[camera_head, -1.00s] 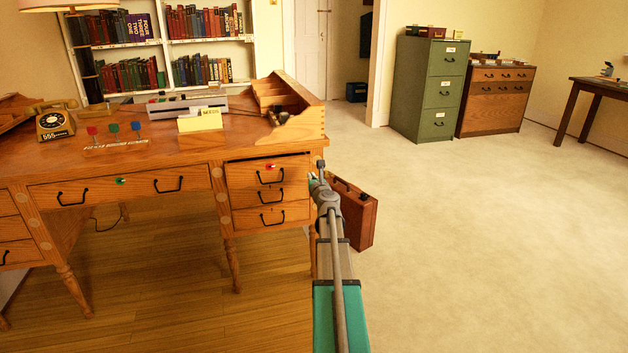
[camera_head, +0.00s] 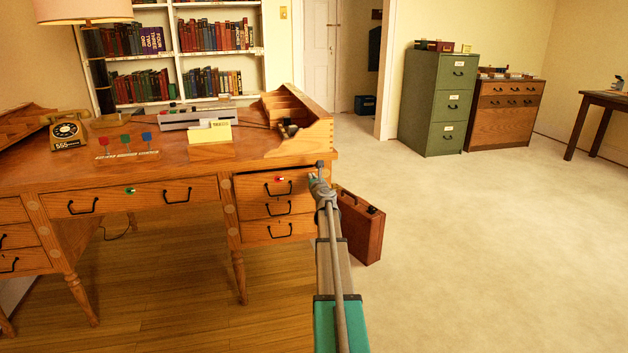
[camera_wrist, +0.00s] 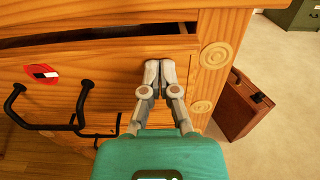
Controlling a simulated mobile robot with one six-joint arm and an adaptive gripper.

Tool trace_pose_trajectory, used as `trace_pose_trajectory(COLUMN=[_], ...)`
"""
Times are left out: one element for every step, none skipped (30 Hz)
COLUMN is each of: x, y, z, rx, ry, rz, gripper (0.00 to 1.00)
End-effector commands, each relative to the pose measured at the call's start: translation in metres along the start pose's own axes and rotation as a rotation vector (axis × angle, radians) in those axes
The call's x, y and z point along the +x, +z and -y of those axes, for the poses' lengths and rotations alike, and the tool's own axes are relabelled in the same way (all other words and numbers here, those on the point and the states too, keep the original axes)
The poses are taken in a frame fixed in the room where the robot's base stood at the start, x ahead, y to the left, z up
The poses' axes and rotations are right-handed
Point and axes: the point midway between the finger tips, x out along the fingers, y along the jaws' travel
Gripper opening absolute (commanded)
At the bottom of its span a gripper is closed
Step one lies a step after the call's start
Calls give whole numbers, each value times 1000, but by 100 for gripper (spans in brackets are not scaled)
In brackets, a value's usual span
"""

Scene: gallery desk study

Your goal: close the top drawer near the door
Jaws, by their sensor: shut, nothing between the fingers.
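The top drawer (camera_head: 255,188) is the highest of the right-hand stack in the wooden desk (camera_head: 180,170), the stack nearest the doorway. It has a black handle and a small red-and-white tag. In the wrist view a dark gap shows above the drawer front (camera_wrist: 110,68), so it seems to stand slightly out. My gripper (camera_wrist: 155,64) is shut and empty, its fingertips at the upper right part of the front, right of the handle. They touch it or nearly do; I cannot tell which. In the head view my gripper (camera_head: 319,168) is at the desk's right corner.
A brown briefcase (camera_head: 361,228) stands on the floor right of the desk, close to my arm. A green filing cabinet (camera_head: 438,105) and a wooden cabinet (camera_head: 505,115) stand further back. The pale floor at right is clear.

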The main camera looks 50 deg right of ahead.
Motion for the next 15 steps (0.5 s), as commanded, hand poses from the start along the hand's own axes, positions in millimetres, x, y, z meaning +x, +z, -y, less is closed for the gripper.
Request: trace_pose_trajectory(x=[0, 0, 0, 0, 0, 0, 0, 0, 2, 5, 8, 13, 17, 22, 28], y=[0, 0, 0, 0, 0, 0, 0, 0, 0, 0, 0, 0, 0, 0, 0], z=[0, 0, 0, 0, 0, 0, 0, 0, 0, 0, 0, 0, 1, 1, 1], rx=[0, 0, 0, 0, 0, 0, 0, 0, 0, 0, 0, 0, 0, 0, 0], ry=[0, 0, 0, 0, 0, 0, 0, 0, 0, 0, 0, 0, 1, 1, 1], rz=[0, 0, 0, 0, 0, 0, 0, 0, 0, 0, 0, 0, 0, 0, 0], gripper=[0, 0, 0, 0, 0, 0, 0, 0, 0, 0, 0, 0, 0, 0, 0])
